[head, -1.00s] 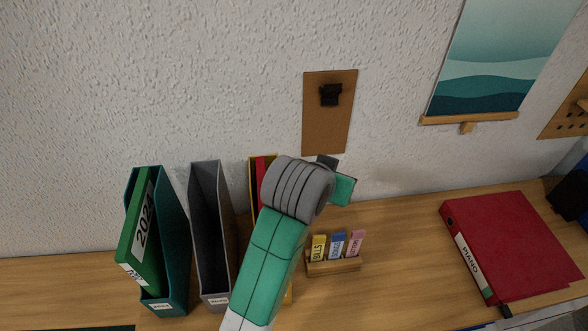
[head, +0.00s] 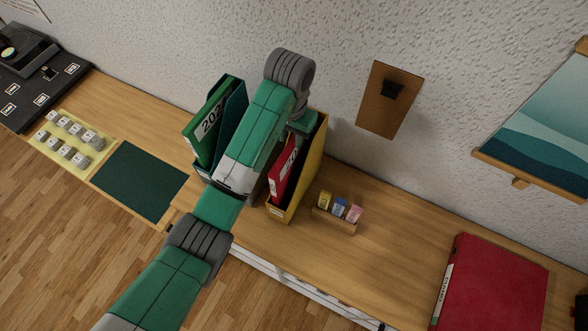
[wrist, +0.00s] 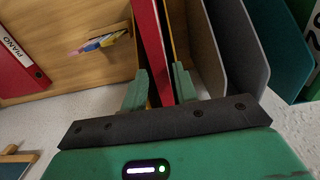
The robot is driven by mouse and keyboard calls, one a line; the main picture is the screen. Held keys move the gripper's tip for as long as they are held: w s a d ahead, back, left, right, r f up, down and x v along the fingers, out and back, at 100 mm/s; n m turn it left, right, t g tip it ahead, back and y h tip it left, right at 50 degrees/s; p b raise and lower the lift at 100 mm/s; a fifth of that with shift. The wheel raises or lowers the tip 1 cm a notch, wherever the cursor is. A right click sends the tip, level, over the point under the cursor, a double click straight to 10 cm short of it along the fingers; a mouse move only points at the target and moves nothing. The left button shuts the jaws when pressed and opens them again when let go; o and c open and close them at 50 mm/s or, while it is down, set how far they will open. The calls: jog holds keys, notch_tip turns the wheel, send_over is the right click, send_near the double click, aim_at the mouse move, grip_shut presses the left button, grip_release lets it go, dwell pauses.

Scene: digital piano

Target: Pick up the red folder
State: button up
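The red folder (head: 285,175) stands tilted in the yellow file holder (head: 308,178), partly hidden by my arm in the head view. In the wrist view the red folder (wrist: 152,40) runs as a narrow red strip between my two fingers. My gripper (wrist: 160,88) is at the holder, with one green finger on each side of the folder. A narrow gap shows beside the folder, so the fingers look open around it; contact is hard to tell. In the head view my gripper (head: 303,122) is over the rear part of the yellow holder.
A teal holder (head: 235,105) with a green folder (head: 207,125) stands left of my arm. A grey holder (wrist: 235,40) stands beside the yellow one. A small wooden stand (head: 335,220) with erasers is to the right. A red PIANO binder (head: 495,285) lies farther right.

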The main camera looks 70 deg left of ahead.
aim_at(292, 143)
notch_tip(292, 143, down, 5)
jog(key=shift+r+p, duration=0.1)
jog(key=shift+p, duration=0.4)
jog(key=shift+w, duration=0.1)
grip_shut()
jog(key=shift+r, duration=0.1)
